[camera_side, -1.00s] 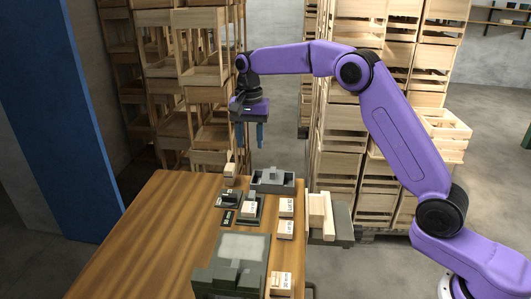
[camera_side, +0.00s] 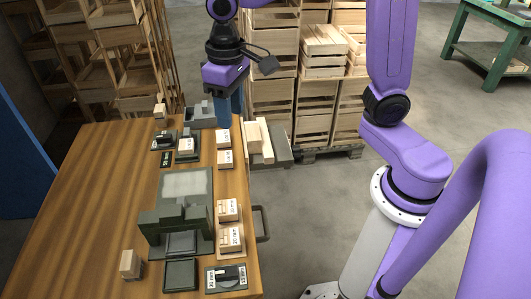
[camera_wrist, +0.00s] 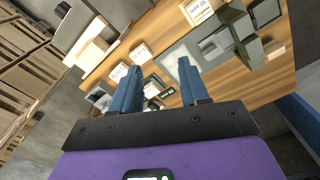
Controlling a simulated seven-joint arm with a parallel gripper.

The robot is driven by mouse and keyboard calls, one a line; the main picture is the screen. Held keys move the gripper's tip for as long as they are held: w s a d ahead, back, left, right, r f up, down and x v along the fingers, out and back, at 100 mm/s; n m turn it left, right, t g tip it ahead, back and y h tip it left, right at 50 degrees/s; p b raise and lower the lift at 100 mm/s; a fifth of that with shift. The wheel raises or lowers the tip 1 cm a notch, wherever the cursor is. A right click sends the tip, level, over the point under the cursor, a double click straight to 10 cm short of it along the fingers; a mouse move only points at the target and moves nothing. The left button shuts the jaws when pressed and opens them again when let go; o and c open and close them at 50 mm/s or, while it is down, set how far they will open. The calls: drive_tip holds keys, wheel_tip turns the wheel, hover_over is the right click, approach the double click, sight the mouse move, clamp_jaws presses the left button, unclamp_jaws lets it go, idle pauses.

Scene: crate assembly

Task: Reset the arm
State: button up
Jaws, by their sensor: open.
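My gripper (camera_side: 228,108) is purple with blue fingers, pointing down near the far right corner of the table (camera_side: 90,215). Its fingers partly cover the area beside a grey tray (camera_side: 200,113). In the wrist view my gripper (camera_wrist: 160,72) has its two blue fingers spread apart, with nothing between them. The table with its blocks and fixtures lies beyond the fingertips. The gripper appears above the table's edge, but its exact height cannot be told.
A dark green fixture (camera_side: 160,225) stands mid-table. Small labelled wooden blocks (camera_side: 224,158) line the right edge; another block (camera_side: 130,262) sits front left. Stacked wooden crates (camera_side: 275,90) stand behind. The table's left part is clear. A green bench (camera_side: 490,45) is at back right.

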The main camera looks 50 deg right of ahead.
drive_tip(key=s+d+f+n, duration=0.2)
drive_tip(key=s+d+n, duration=0.2)
drive_tip(key=s, duration=0.6)
drive_tip(key=s+d+f+n, duration=0.2)
drive_tip(key=s+d+n, duration=0.3)
drive_tip(key=s, duration=0.4)
drive_tip(key=shift+s+f, duration=0.3)
drive_tip(key=shift+s, duration=0.1)
